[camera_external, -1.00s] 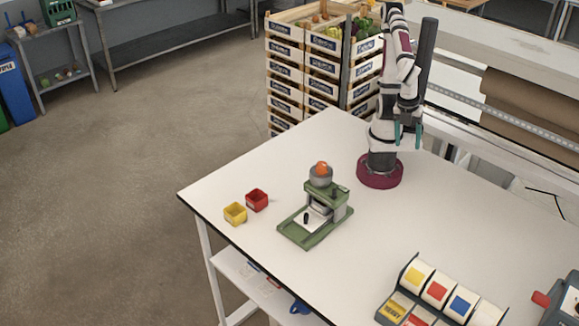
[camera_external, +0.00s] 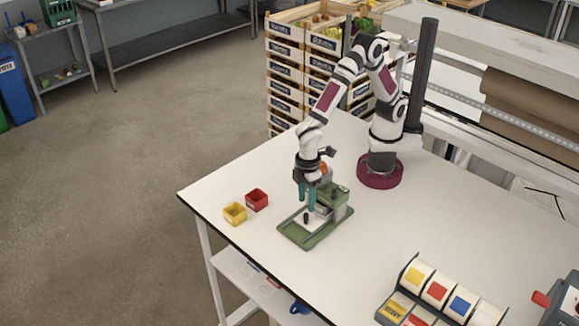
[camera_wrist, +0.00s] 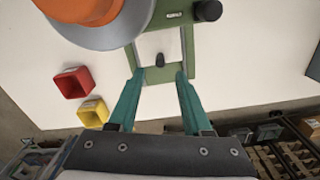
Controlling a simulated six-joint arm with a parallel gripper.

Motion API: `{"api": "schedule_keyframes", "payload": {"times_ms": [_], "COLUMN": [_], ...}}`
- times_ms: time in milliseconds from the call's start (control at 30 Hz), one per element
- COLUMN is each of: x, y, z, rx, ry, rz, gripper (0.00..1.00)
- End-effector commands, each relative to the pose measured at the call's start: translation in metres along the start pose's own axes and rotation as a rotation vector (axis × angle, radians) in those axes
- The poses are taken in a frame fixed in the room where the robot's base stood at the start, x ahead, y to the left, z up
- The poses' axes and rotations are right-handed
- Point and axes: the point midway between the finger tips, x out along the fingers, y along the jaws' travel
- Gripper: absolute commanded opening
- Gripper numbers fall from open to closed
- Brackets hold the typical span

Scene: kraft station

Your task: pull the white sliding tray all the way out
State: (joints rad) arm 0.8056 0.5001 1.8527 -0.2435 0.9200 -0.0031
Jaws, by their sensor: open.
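The green device (camera_external: 312,238) stands on the table, with the white sliding tray (camera_external: 297,225) low in its front part. The tray carries a small upright black knob (camera_external: 305,218). In the wrist view the white tray (camera_wrist: 146,45) lies inside the green frame, and the black knob (camera_wrist: 160,60) stands near its edge. My gripper (camera_external: 307,203) points down above the front of the device. In the wrist view my gripper (camera_wrist: 160,76) is open, its teal fingertips to either side of the knob, with gaps; contact with the knob does not show.
An orange object (camera_wrist: 88,8) sits on a grey round dish (camera_wrist: 128,28) on top of the device, close to my gripper. A red bin (camera_external: 257,200) and a yellow bin (camera_external: 235,213) stand to the left. A label dispenser (camera_external: 437,292) is at the front right. The table between is clear.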

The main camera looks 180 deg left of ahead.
Motion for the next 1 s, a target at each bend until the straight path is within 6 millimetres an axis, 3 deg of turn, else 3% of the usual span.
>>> {"api": "schedule_keyframes", "payload": {"times_ms": [100,300,667,700,967,1000], "x": [0.03,0.06,0.068,0.068,0.068,0.068], "y": [0.0,0.0,0.0,0.0,0.0,0.0], "z": [0.001,0.001,0.0,0.0,0.0,0.0], "rx": [0.0,0.0,0.001,0.001,0.001,0.001], "ry": [-0.005,-0.002,0.001,0.0,0.0,0.0], "rz": [0.001,0.0,-0.001,-0.001,-0.001,-0.001], "gripper": [0.49,0.49,0.49,0.47,0.01,0.0]}}
